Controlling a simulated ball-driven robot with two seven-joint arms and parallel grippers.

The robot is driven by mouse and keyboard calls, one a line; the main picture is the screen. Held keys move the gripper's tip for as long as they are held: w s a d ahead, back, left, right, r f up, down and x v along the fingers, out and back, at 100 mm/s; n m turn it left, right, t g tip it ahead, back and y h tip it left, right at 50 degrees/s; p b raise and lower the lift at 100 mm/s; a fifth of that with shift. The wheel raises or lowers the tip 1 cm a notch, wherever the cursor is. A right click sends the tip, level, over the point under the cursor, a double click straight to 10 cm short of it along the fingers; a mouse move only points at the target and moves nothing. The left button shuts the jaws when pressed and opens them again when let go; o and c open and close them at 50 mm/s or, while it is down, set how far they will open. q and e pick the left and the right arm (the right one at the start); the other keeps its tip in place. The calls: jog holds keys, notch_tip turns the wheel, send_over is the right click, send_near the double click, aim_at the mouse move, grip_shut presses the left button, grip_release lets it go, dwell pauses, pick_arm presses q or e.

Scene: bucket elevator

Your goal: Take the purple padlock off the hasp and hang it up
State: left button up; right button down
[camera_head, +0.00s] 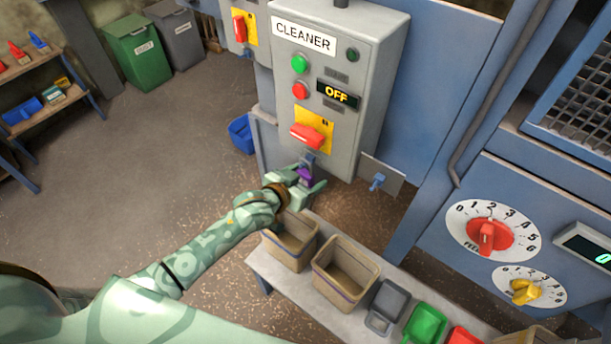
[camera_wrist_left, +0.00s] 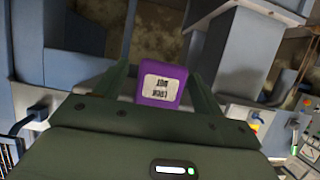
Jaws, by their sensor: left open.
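The purple padlock (camera_head: 305,173) hangs below the red switch handle (camera_head: 306,135) of the grey CLEANER panel, at the hasp (camera_head: 309,159). In the left wrist view the padlock (camera_wrist_left: 161,84) shows its white label, upside down, between the two fingers. My left gripper (camera_head: 308,184) is at the padlock, with its fingers open on either side of it. Whether a finger touches it I cannot tell. The padlock's shackle is hidden in the left wrist view. A blue hook (camera_head: 377,182) sticks out from a small plate to the right of the panel. My right gripper is not in view.
A bench (camera_head: 262,264) below the panel holds two tan bins (camera_head: 345,270), a grey scoop (camera_head: 386,305) and a green one (camera_head: 426,325). A blue bucket (camera_head: 241,134) stands on the floor left of the panel. A red dial (camera_head: 489,235) is at the right.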

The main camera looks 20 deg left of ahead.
pick_arm(q)
jog(key=c, duration=1.1)
jog(key=shift+r+p, duration=0.3)
jog(key=shift+r, duration=0.35)
jog(key=s+a+f+p, duration=0.1)
jog(key=s+a+p, duration=0.4)
jog(key=s, duration=1.3)
jog(key=w+r+n+y+b, duration=0.1)
jog(key=w+r, duration=0.2)
jog(key=r, duration=0.5)
jog(key=w+r+n+y+b, duration=0.1)
jog(key=w+r+y+b, duration=0.1)
jog(key=r, duration=0.6)
jog(key=w+r+n+y+b, duration=0.1)
jog(key=w+r, duration=0.3)
jog(key=r, duration=0.5)
jog(key=shift+a+n+t+y, duration=0.1)
jog(key=shift+n+t+y, duration=0.2)
jog(key=shift+n+t, duration=0.15)
